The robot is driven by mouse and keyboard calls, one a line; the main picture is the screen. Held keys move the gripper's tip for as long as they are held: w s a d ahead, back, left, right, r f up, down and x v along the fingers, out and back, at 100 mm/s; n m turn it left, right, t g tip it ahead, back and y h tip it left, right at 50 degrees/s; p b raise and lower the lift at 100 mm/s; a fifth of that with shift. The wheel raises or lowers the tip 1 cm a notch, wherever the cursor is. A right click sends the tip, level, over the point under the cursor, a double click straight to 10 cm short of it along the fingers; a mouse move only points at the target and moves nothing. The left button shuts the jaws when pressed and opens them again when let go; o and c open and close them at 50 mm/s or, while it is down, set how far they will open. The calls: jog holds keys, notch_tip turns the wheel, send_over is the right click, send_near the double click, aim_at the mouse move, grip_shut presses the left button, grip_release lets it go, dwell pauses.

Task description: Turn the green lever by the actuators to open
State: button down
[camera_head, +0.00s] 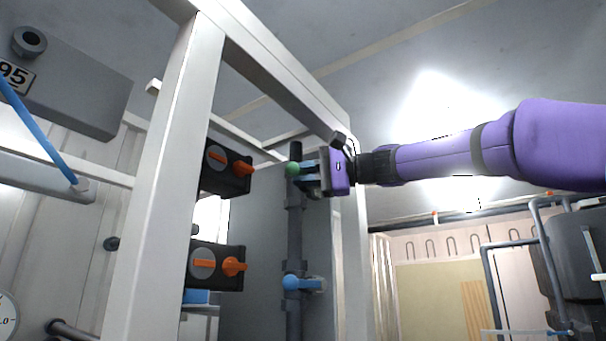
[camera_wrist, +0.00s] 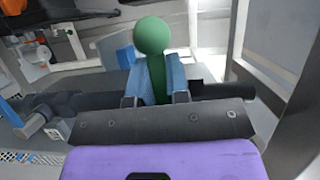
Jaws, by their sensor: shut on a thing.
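The green lever (camera_head: 292,169) is on a dark vertical pipe (camera_head: 294,228), to the right of the actuators in the head view. Its round green knob (camera_wrist: 152,36) and green stem (camera_wrist: 156,78) show in the wrist view. My gripper (camera_head: 312,172) reaches in from the right. Its two blue-grey fingers (camera_wrist: 155,84) are closed on either side of the green stem, with the knob sticking out beyond them. Two black actuators with orange knobs, an upper one (camera_head: 226,172) and a lower one (camera_head: 214,266), are mounted left of the pipe. The lever's pivot is hidden by my gripper.
A blue lever (camera_head: 303,283) sits lower on the same pipe. A white frame post (camera_head: 167,190) stands left of the actuators, and a frame beam (camera_head: 270,70) runs above my gripper. Dark tanks (camera_head: 575,262) stand at the far right. Open room lies below my arm.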

jog(key=shift+w+d+f+n+t+h, duration=0.75)
jog(key=shift+f+n+h, duration=0.3)
jog(key=shift+n, duration=1.1)
jog(key=shift+w+d+f+n+t+h, duration=0.5)
jog(key=shift+w+f+n+h, duration=0.55)
jog(key=shift+n, duration=1.15)
jog(key=shift+w+d+f+n+t+h, duration=0.6)
jog(key=shift+f+n+h, duration=0.5)
jog(key=shift+n, duration=1.05)
jog(key=shift+w+d+r, duration=0.1)
jog(key=shift+r, duration=0.05)
jog(key=c, duration=1.1)
grip_release()
jog(key=v, duration=1.1)
